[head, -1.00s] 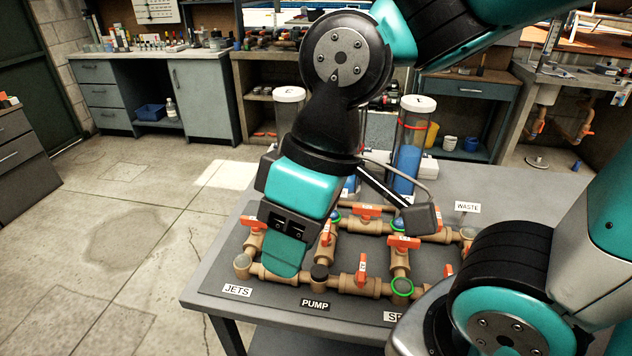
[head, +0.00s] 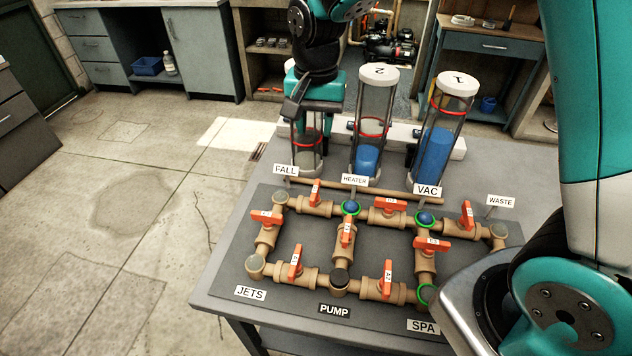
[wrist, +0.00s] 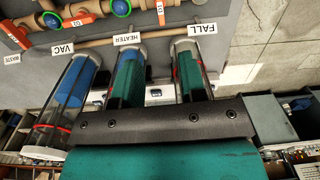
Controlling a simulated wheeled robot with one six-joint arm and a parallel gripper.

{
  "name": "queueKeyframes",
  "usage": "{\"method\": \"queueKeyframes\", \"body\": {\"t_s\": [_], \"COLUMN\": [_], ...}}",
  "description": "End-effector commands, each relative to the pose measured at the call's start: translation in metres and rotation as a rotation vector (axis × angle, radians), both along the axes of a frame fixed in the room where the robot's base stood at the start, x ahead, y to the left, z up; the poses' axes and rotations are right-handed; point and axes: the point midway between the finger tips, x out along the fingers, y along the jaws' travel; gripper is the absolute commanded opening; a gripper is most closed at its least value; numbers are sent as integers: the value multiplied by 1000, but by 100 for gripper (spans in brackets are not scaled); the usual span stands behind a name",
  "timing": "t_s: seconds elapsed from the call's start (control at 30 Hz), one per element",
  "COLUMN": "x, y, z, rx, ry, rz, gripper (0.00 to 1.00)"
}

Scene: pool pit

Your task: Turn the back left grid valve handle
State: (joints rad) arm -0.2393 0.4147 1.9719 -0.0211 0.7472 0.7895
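The pipe grid lies on a dark board (head: 345,300) on the grey table. Its back left valve has an orange handle (head: 315,193) between the FALL and HEATER labels, standing roughly along the depth of the picture, across its pipe. In the wrist view, this handle (wrist: 160,12) shows at the top edge, partly cut off. My gripper (head: 312,112) is behind the grid, in front of or over the leftmost clear cylinder, apart from the handle. Its dark and teal body fills the bottom of the wrist view.
Three clear cylinders stand along the table's back: the left one (head: 305,150) by my gripper, the middle one (head: 373,120) and the right one (head: 440,140). Other orange handles, such as the left one (head: 265,217), sit close by. Open floor (head: 110,240) lies left.

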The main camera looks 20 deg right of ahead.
Motion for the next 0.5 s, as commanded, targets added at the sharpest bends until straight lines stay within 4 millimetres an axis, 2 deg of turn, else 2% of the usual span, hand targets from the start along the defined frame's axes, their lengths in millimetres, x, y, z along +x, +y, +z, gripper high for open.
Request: {"method": "queueKeyframes", "body": {"t_s": [0.1, 0.27, 0.5], "x": [8, 8, 7], "y": [-3, -3, -3], "z": [-10, -32, -85], "rx": [-18, -19, -19], "ry": [6, 9, 11], "rz": [-53, -57, -55], "gripper": [38, 38, 38]}}
